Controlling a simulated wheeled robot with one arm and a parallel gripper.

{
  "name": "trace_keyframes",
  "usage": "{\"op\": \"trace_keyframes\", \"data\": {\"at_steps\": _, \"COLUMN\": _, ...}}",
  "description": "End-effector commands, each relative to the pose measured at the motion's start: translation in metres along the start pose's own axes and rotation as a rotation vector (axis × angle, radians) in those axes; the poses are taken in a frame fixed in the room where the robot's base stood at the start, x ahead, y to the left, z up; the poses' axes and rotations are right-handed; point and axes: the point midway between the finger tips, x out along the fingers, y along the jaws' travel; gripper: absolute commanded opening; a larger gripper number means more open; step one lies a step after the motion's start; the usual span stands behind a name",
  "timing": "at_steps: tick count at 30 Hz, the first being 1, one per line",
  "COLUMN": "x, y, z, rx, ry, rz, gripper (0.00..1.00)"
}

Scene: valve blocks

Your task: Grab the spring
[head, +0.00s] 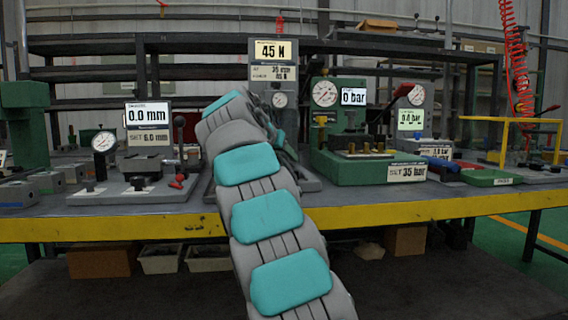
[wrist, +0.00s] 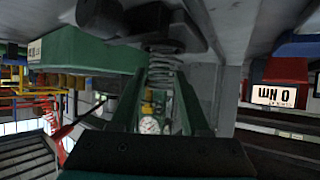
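The spring (wrist: 164,72) is a grey metal coil in the wrist view, against a dark round part of its fixture. My gripper (wrist: 163,92) reaches toward it with two green fingers, one on each side of the coil. The fingers are apart, and their tips lie very close to the coil's sides. I cannot tell whether they touch or grip it. In the head view my own arm hides the spring and gripper. The spring station's display (head: 273,50) reads 45 N, above a plate marked 35 mm and 45 N.
The workbench (head: 400,212) has a yellow front edge. A grey block with a 0.0 mm display (head: 147,114) stands left of my arm. A green pressure block (head: 352,168) stands close on the right. A yellow rail (head: 510,121) and red coiled hose (head: 516,60) are farther right.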

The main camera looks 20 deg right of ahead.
Motion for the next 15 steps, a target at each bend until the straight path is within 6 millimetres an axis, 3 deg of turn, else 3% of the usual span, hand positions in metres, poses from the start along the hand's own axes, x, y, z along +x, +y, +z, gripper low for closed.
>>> {"op": "trace_keyframes", "data": {"at_steps": 2, "x": -0.0001, "y": -0.0001, "z": 0.0000, "rx": 0.000, "ry": 0.000, "rz": 0.000, "gripper": 0.36}}
{"op": "trace_keyframes", "data": {"at_steps": 11, "x": 0.0000, "y": 0.0000, "z": 0.0001, "rx": 0.000, "ry": 0.000, "rz": 0.000, "gripper": 0.02}}
{"op": "trace_keyframes", "data": {"at_steps": 15, "x": 0.0000, "y": 0.0000, "z": 0.0001, "rx": 0.000, "ry": 0.000, "rz": 0.000, "gripper": 0.00}}
